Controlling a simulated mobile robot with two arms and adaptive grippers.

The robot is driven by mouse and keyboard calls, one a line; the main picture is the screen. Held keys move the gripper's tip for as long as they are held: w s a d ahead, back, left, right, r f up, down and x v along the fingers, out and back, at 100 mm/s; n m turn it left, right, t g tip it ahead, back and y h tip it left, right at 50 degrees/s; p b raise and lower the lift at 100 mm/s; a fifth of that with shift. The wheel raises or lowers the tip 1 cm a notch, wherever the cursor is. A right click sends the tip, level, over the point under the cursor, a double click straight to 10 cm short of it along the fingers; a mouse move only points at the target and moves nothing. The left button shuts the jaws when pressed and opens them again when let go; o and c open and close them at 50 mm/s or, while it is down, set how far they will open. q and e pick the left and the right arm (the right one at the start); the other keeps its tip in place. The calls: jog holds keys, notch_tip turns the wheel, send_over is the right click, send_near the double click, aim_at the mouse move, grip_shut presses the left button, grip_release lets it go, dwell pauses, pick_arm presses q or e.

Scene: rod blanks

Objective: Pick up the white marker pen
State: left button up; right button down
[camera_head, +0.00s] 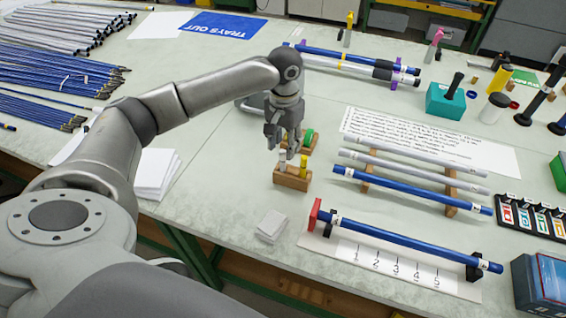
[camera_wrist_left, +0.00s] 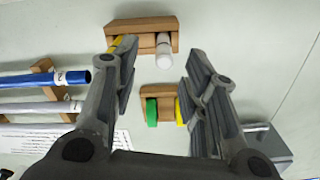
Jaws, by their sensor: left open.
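The white marker pen (camera_head: 283,157) stands upright in the front small wooden block (camera_head: 290,181), left of a yellow marker (camera_head: 303,164). In the left wrist view the white marker (camera_wrist_left: 163,50) shows near the top, between the lines of the two fingers and beyond the middle. My left gripper (camera_head: 284,143) points down just above and behind this block. Its jaws (camera_wrist_left: 160,66) are open and hold nothing. In that view the left finger partly covers the yellow marker (camera_wrist_left: 120,44). I cannot tell whether finger and marker touch. My right gripper is not in view.
A second wooden block holds a green marker (camera_wrist_left: 151,113) and another yellow one (camera_wrist_left: 179,112). Right of the blocks lie rods on a wooden rack (camera_head: 451,190). A blue rod (camera_head: 400,243) lies on a numbered gauge. White cards (camera_head: 271,226) lie in front.

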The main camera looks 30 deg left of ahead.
aim_at(282, 151)
pick_arm(q)
jog(key=f, duration=0.3)
jog(key=shift+s+a+f+p, duration=0.1)
jog(key=shift+a+f+p, duration=0.15)
jog(key=shift+f+p, duration=0.15)
jog(key=shift+f, duration=0.35)
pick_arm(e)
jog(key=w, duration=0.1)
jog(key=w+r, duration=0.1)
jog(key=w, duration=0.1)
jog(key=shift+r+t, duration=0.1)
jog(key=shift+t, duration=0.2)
pick_arm(q)
jog(key=shift+c, duration=0.2)
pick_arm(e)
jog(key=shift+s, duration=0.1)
pick_arm(q)
grip_shut()
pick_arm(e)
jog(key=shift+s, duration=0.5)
